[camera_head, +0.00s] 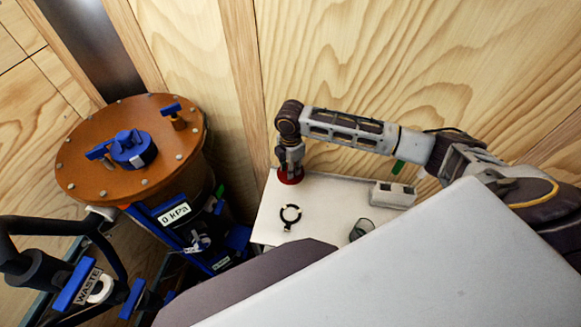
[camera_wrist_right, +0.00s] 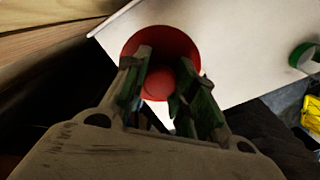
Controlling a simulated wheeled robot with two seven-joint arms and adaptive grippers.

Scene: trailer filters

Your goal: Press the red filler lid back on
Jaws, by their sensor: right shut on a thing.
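The red filler lid (camera_head: 290,179) is at the back left corner of the white table, below my right gripper (camera_head: 290,166). In the right wrist view the lid (camera_wrist_right: 176,38) is a round red disc with a knob (camera_wrist_right: 158,83) in its middle. My right gripper (camera_wrist_right: 160,85) points down at it, its two fingers closed on the knob. The gripper hides part of the lid, and I cannot tell whether the lid touches the table. An orange-brown vessel (camera_head: 92,180) with blue valve handles stands at the left. No open filler neck is clearly visible. My left gripper is not in view.
The white table (camera_head: 335,198) carries a black ring-shaped tool (camera_head: 290,215), a small clear cup (camera_head: 361,230) and a pale block with openings (camera_head: 393,194). A wooden wall is close behind. Black pipework with a blue WASTE handle (camera_head: 77,286) is at lower left.

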